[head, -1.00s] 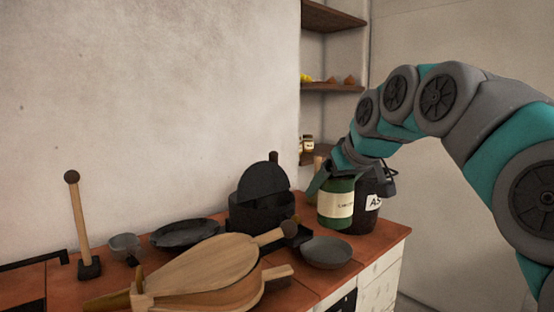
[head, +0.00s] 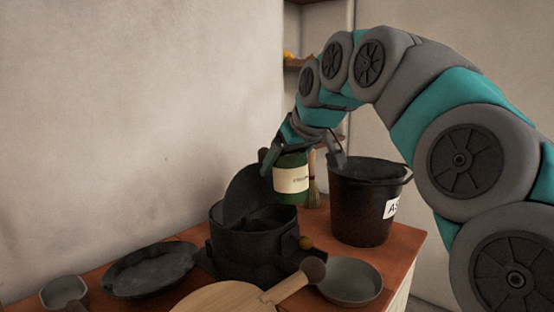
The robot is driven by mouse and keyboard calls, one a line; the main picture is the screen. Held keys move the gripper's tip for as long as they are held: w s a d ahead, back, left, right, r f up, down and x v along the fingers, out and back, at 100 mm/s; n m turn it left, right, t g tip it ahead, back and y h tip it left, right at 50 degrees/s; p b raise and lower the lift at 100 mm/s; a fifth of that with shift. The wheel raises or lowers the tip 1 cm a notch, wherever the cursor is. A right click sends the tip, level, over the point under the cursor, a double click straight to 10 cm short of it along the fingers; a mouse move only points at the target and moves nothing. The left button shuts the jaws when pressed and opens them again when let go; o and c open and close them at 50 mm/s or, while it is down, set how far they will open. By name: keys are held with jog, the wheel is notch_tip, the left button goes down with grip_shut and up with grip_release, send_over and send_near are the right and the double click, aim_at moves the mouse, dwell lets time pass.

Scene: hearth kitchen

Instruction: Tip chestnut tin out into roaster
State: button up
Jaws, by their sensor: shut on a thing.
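My gripper (head: 301,163) is shut on a green tin with a cream label (head: 290,180), which I take as the chestnut tin. The label is too small to read. The tin is roughly upright, with its top hidden by the gripper. It appears just behind or above the right rim of a black round pot (head: 246,241), which looks like the roaster. The pot's lid (head: 246,192) stands raised at the back left, and the pot's mouth is open. Its inside is dark, so I cannot tell what is in it.
A black bucket with a white label (head: 367,207) stands right of the pot, with a brush (head: 313,185) behind. A grey bowl (head: 350,281) and wooden bellows (head: 222,298) are in front. A dark pan (head: 151,270) and small cup (head: 65,292) lie left.

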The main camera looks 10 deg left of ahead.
jog(key=shift+d+n+h+p, duration=0.2)
jog(key=shift+n+h+p, duration=0.3)
jog(key=shift+h, duration=0.7)
jog(key=h, duration=0.1)
jog(key=f+n+h+p, duration=0.1)
jog(key=h, duration=0.1)
jog(key=shift+d+t, duration=0.4)
jog(key=h, duration=0.1)
jog(key=f+n+h+p, duration=0.1)
jog(key=shift+f+t+h, duration=0.25)
jog(key=shift+t+h, duration=0.05)
jog(key=shift+f+n+t+h, duration=0.3)
jog(key=shift+f+n+h, duration=0.4)
jog(key=shift+h, duration=0.4)
jog(key=shift+f, duration=0.1)
